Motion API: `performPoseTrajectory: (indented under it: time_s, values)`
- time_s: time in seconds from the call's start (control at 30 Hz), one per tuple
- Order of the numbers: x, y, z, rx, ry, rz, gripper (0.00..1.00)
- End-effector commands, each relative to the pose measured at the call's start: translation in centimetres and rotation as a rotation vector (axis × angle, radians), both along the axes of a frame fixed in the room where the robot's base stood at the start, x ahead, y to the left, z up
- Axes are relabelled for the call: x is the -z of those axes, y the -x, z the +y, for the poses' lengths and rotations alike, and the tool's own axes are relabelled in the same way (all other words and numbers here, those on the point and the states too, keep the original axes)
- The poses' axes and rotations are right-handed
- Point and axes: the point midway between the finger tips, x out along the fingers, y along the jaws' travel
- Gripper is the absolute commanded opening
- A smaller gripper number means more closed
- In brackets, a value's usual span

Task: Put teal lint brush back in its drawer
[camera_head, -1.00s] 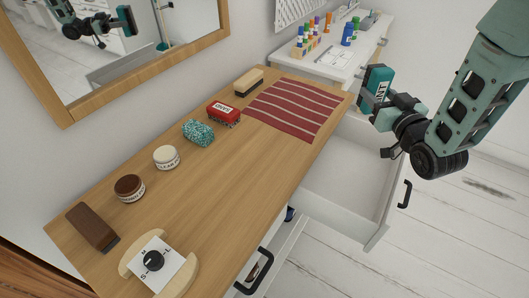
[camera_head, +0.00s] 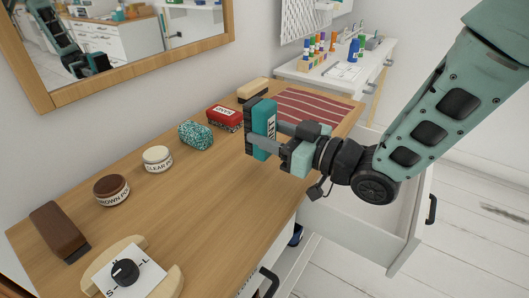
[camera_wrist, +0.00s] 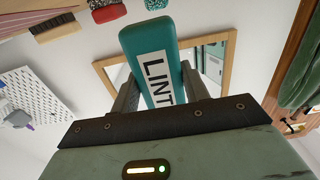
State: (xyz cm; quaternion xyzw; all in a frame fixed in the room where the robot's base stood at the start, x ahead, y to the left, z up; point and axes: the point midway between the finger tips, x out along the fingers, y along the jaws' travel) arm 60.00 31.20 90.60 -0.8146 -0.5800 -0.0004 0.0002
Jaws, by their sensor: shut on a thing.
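The teal lint brush (camera_head: 264,128), with a white label, is held upright between the fingers of my gripper (camera_head: 270,132). It hangs above the wooden desk top, in front of the red tin as the head camera sees it. In the wrist view, the lint brush (camera_wrist: 152,58) shows its "LINT" lettering between the two fingers (camera_wrist: 160,88). One open drawer (camera_head: 345,228) is at the right, below the desk top and partly hidden by my arm. A second open drawer (camera_head: 292,268) is nearer, with something dark blue (camera_head: 297,235) inside.
A striped red cloth (camera_head: 310,108) lies at the far end. The desk middle is clear.

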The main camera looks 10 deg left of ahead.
Motion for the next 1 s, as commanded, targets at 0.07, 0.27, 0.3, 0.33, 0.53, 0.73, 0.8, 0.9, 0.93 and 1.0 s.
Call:
performPoseTrajectory:
  time_s: [0.07, 0.27, 0.3, 0.33, 0.53, 0.73, 0.8, 0.9, 0.93, 1.0]
  values:
    - [0.6, -0.1, 0.0, 0.001, 0.0, 0.001, 0.27]
    - [2.8, 0.0, 0.0, 0.001, 0.001, 0.003, 0.27]
    - [3.4, 0.0, 0.0, 0.0, 0.001, 0.003, 0.27]
    - [3.8, 0.0, 0.0, 0.0, 0.001, 0.003, 0.27]
    - [4.4, -0.1, 0.0, 0.002, -0.001, 0.0, 0.27]
    - [4.7, 0.0, 0.0, 0.002, -0.001, 0.0, 0.27]
    - [4.7, 0.0, 0.0, 0.001, -0.001, 0.0, 0.54]
    - [4.6, 0.0, 0.0, 0.001, -0.001, 0.0, 0.67]
    - [4.6, 0.0, 0.0, 0.001, -0.001, 0.0, 0.67]
    - [4.6, 0.0, 0.0, 0.002, -0.001, 0.0, 0.67]
